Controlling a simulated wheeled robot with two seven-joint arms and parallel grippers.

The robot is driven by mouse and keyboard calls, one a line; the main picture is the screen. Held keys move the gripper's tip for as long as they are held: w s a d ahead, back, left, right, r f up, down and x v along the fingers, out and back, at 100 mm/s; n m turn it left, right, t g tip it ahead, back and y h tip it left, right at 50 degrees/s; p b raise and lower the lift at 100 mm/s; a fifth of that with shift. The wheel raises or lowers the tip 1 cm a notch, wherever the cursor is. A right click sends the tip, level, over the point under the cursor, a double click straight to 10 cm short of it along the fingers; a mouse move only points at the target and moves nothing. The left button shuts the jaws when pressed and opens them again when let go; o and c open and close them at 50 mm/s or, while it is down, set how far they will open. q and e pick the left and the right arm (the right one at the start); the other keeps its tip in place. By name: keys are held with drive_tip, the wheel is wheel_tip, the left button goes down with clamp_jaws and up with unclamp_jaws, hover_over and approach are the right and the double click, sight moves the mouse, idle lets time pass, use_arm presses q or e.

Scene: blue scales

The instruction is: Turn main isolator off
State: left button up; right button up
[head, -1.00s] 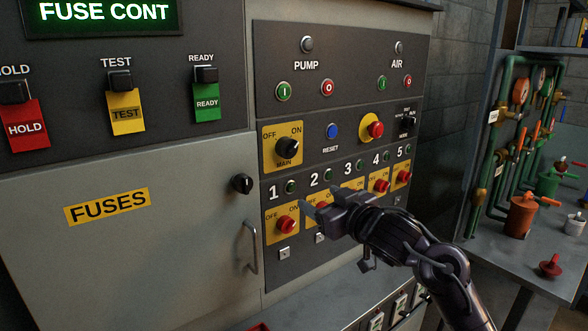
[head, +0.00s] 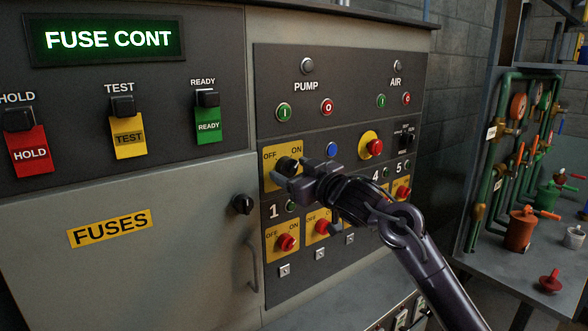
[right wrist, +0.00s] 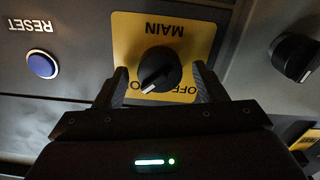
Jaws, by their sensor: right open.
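The main isolator is a black rotary knob (right wrist: 160,69) on a yellow plate (right wrist: 127,28) marked MAIN, seen upside down in the right wrist view. Its white pointer line is angled toward the ON side. In the head view the knob (head: 286,164) is partly covered by my right gripper, and the MAIN label is hidden. My right gripper (head: 284,174) is at the knob, open. In the right wrist view its two fingers stand on either side of the knob, with gaps, not clamped on it. My left gripper is out of view.
A blue RESET button (right wrist: 42,65) sits beside the plate. A red emergency button (head: 375,148) is to the right, and red switches (head: 286,243) are below. Another black knob (head: 242,204) is on the fuse door. A bench with valves (head: 520,228) stands at the right.

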drive_tip(key=c, duration=1)
drive_tip(key=shift+n, duration=0.4)
drive_tip(key=n+b, duration=0.1)
drive_tip(key=n, duration=0.3)
drive_tip(key=shift+f, duration=0.1)
drive_tip(key=n+b, duration=0.2)
drive_tip(key=n, duration=0.2)
drive_tip(key=n+b, duration=0.2)
drive_tip(key=n, duration=0.3)
drive_tip(key=n+b, duration=0.1)
drive_tip(key=n, duration=0.3)
drive_tip(key=shift+b, duration=0.4)
